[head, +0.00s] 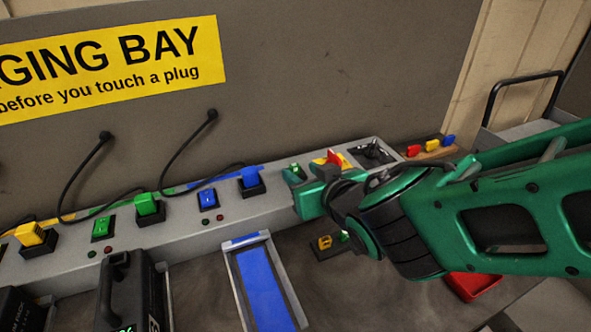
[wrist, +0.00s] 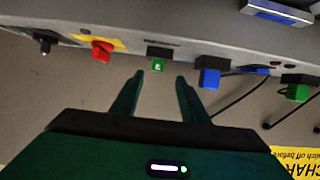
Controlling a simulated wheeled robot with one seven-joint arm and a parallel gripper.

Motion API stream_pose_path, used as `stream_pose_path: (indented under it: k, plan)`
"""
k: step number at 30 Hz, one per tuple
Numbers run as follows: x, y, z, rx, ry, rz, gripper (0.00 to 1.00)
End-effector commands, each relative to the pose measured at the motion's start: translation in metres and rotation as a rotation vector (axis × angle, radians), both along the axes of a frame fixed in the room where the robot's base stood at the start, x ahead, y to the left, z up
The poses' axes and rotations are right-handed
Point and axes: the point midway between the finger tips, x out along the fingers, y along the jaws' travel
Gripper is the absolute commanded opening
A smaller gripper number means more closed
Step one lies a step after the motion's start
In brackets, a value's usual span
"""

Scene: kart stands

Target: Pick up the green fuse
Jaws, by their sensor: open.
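In the wrist view a small green piece that looks like the green fuse (wrist: 158,65) sits in a black holder on the grey charging panel. My gripper (wrist: 159,77) is open and empty. Its two fingertips lie on either side of the line to the green piece, apparently just short of it. In the head view my gripper (head: 305,182) is at the panel, between the blue plug and the red switch, and largely hides that holder. Another small green piece (head: 344,237) shows on a dark block below my gripper, partly covered by my arm.
A blue plug (wrist: 208,79) and a red switch (wrist: 102,52) flank the holder closely. Red, yellow and blue pieces stand on a wooden rack (head: 434,153) at right. A blue-lined tray (head: 238,285) lies in front.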

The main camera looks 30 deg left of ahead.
Motion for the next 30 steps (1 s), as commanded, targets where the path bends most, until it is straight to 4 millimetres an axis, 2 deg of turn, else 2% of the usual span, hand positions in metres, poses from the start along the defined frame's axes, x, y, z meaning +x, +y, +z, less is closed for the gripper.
stream_pose_path:
  k: [12,23,28,30]
  plan:
    - [0.032,0.028,-0.018,-0.002,0.0,-0.001,0.41]
    - [0.036,0.033,-0.021,0.0,0.0,0.0,0.41]
    - [0.036,0.033,-0.021,-0.001,0.001,0.0,0.0]
    - [0.036,0.033,-0.021,-0.001,0.001,0.0,0.0]
